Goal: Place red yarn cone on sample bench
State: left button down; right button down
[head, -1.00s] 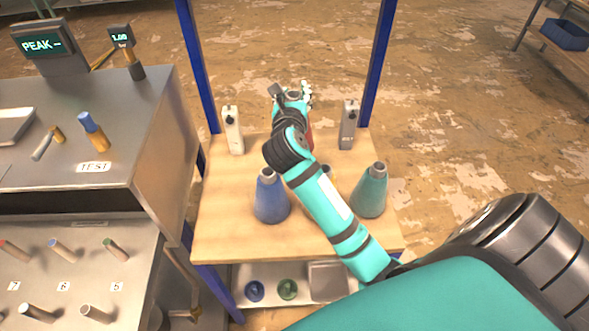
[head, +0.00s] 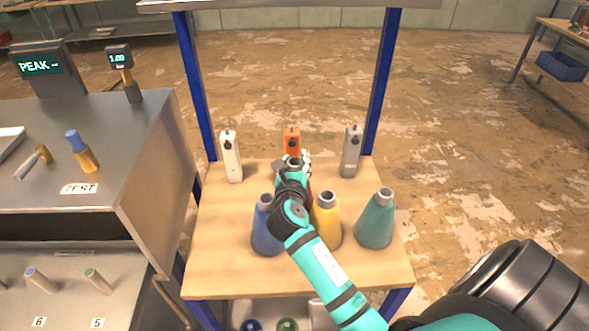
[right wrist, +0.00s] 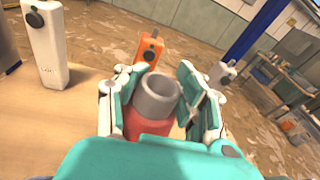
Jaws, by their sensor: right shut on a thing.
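The red yarn cone (right wrist: 150,126) has a grey top and stands between the fingers of my right gripper (right wrist: 152,100) in the right wrist view. My right gripper (head: 294,166) is shut on it, above the wooden shelf (head: 225,270). In the head view the arm hides most of the cone. Whether its base touches the shelf cannot be told. The steel bench at left (head: 140,140) carries a TEST label (head: 80,188); I cannot tell whether it is the sample bench. My left gripper is not in view.
Blue (head: 264,238), yellow (head: 326,222) and teal (head: 375,222) cones stand close on the shelf's near side. White (head: 231,158), orange (head: 292,141) and grey (head: 351,152) devices stand at its back. Blue posts (head: 197,90) flank the shelf.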

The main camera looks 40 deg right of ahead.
jog(key=shift+f, duration=1.05)
jog(key=c, duration=0.8)
grip_release()
jog(key=shift+c, duration=0.2)
jog(key=b+v, duration=0.1)
jog(key=v, duration=0.6)
jog(key=shift+s+a, duration=0.15)
jog(key=shift+s, duration=0.1)
